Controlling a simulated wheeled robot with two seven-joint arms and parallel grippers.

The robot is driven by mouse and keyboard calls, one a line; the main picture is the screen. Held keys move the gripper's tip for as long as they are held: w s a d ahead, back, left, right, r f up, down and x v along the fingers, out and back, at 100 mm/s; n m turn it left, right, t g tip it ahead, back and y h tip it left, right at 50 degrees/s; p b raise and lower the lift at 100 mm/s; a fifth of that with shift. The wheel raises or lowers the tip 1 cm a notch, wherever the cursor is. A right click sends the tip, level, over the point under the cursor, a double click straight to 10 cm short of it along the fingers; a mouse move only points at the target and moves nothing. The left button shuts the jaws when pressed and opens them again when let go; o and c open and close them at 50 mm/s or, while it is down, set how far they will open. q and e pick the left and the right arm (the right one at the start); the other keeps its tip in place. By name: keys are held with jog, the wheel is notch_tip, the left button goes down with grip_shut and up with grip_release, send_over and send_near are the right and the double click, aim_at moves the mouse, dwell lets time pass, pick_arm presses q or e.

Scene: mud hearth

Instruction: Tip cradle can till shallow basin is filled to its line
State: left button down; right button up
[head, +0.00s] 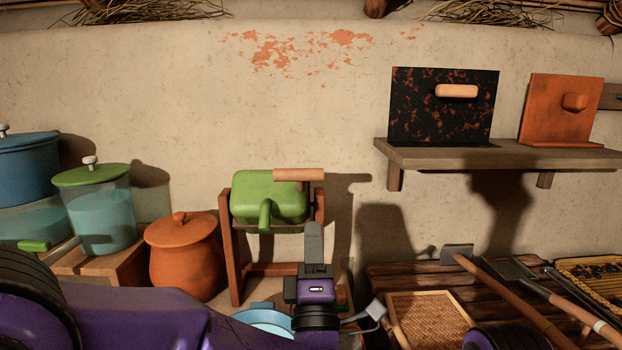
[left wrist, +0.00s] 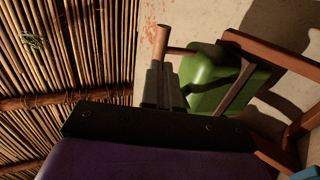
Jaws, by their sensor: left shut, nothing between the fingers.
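The green cradle can (head: 283,200) hangs in a reddish wooden frame (head: 230,262), its spout towards me. A pale wooden handle (head: 298,174) sticks out at its top right. The light-blue shallow basin (head: 262,318) is below, largely hidden by my left arm; its line and contents do not show. My left gripper (head: 313,240) is shut and empty, fingers upward, in front of the frame's right side and below the handle. In the left wrist view the fingers (left wrist: 160,90) overlap the handle (left wrist: 165,50) beside the can (left wrist: 207,75); I cannot tell if they touch. My right gripper is out of view.
An orange lidded pot (head: 185,260) and a green-lidded clear jar (head: 103,215) stand left of the frame. A woven tray (head: 430,318) and long-handled tools (head: 515,305) lie on the right. A wall shelf (head: 490,155) holds two panels.

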aim_at(312, 180)
pick_arm(q)
jog(key=p+x, duration=0.4)
jog(key=x, duration=0.4)
jog(key=shift+w+r+p, duration=0.1)
jog(key=shift+r+p, duration=0.05)
jog(key=shift+p, duration=0.25)
jog(key=shift+w, duration=0.4)
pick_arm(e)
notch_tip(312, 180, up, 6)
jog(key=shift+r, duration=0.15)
pick_arm(q)
jog(key=shift+r, duration=0.1)
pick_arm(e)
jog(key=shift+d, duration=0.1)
